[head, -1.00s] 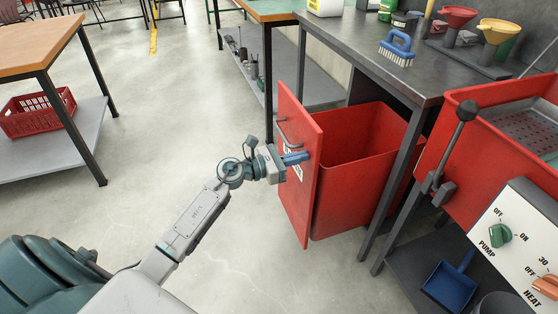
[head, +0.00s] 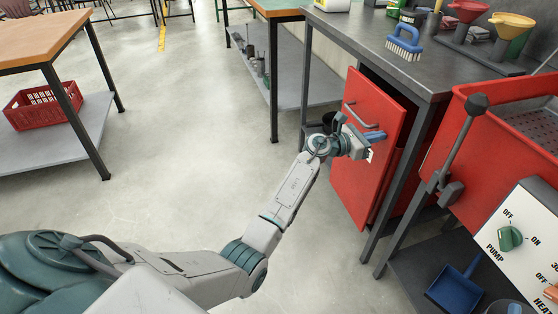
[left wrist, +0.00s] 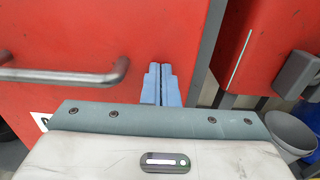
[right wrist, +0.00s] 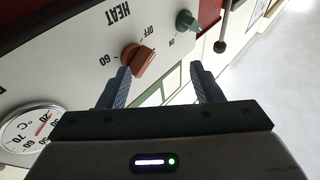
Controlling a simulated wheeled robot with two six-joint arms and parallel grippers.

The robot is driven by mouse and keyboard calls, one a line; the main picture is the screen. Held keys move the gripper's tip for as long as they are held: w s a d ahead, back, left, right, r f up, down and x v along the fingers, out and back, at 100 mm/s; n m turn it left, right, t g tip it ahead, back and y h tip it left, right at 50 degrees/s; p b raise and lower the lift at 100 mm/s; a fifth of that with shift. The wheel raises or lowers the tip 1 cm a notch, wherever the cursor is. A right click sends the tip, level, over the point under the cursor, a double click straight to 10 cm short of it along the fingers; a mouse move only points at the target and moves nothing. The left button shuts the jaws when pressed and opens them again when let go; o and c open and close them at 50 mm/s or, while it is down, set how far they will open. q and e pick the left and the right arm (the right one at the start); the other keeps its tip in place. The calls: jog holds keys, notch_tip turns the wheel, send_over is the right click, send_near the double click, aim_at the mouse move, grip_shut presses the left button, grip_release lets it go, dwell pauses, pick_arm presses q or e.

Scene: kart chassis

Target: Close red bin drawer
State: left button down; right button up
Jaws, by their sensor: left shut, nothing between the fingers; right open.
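In the left wrist view the shut fingers (left wrist: 161,85) point at the red front, right of the handle; contact cannot be told. My right gripper (right wrist: 160,88) is open near a control panel and is outside the head view.
The workbench (head: 440,75) carries a blue brush (head: 405,42) and funnels. Right of the drawer stand a red basin (head: 450,130) with a lever and a panel with a green knob (head: 510,238). A blue dustpan (head: 455,287) lies below.

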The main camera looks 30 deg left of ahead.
pick_arm(q)
jog(key=x, duration=0.2)
jog(key=b+x, duration=0.1)
jog(key=shift+d+r, duration=0.1)
jog(key=shift+r, duration=0.2)
pick_arm(e)
notch_tip(320, 180, up, 7)
jog(key=s+n+t, duration=0.1)
jog(key=s+t, duration=0.1)
jog(key=t, duration=0.2)
jog(key=shift+a+f+y, duration=0.15)
jog(key=shift+f+y, duration=0.05)
jog(key=shift+y, duration=0.1)
